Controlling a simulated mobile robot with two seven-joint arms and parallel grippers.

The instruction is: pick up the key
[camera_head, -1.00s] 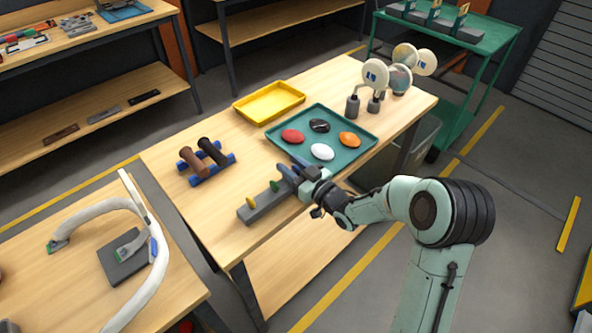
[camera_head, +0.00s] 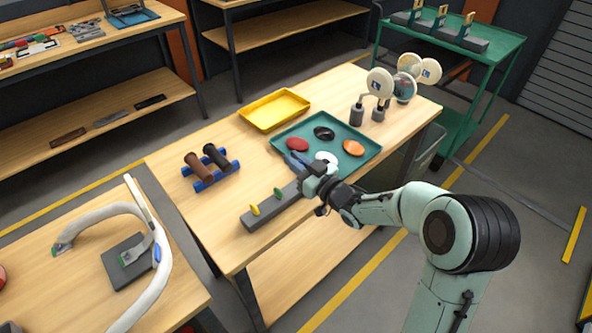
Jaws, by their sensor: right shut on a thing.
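A grey block (camera_head: 276,207) lies along the near edge of the wooden table. A yellow key head (camera_head: 255,210) and a green key head (camera_head: 278,192) stand up from it. My right gripper (camera_head: 303,168) is over the block's far right end, beside the teal tray. It is shut on a small blue thing, which looks like a blue key (camera_head: 296,161). The fingers hide part of it, and I cannot tell whether its lower end is clear of the block. My left gripper is not in view.
A teal tray (camera_head: 284,132) holds red, black, white and orange ovals close behind the gripper. A yellow tray (camera_head: 273,110), brown and black rolls on a blue rack (camera_head: 203,184), and round signs on stands (camera_head: 380,83) share the table. Its front left is clear.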

